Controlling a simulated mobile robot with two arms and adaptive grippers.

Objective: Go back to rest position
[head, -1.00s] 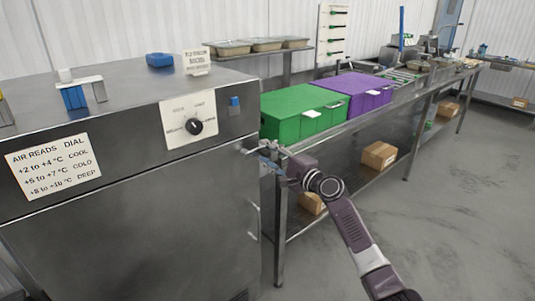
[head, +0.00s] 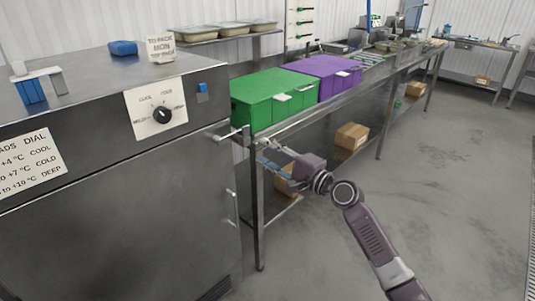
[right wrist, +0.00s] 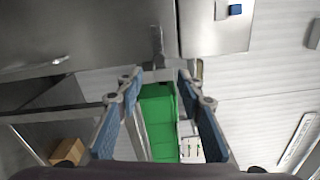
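My right gripper (head: 268,160) is in front of the steel table's near end, just right of the cabinet's door handle and apart from it. In the right wrist view my right gripper (right wrist: 160,125) has its two blue-padded fingers spread wide with nothing between them. The green box (right wrist: 160,120) shows beyond the gap, some way off. My left gripper is in neither view.
The steel cabinet (head: 110,220) with a dial (head: 162,114) fills the left. The green box (head: 272,98) and purple box (head: 325,75) stand on the steel table (head: 345,108). A cardboard box (head: 351,136) sits on its lower shelf. Floor (head: 450,170) at right is clear.

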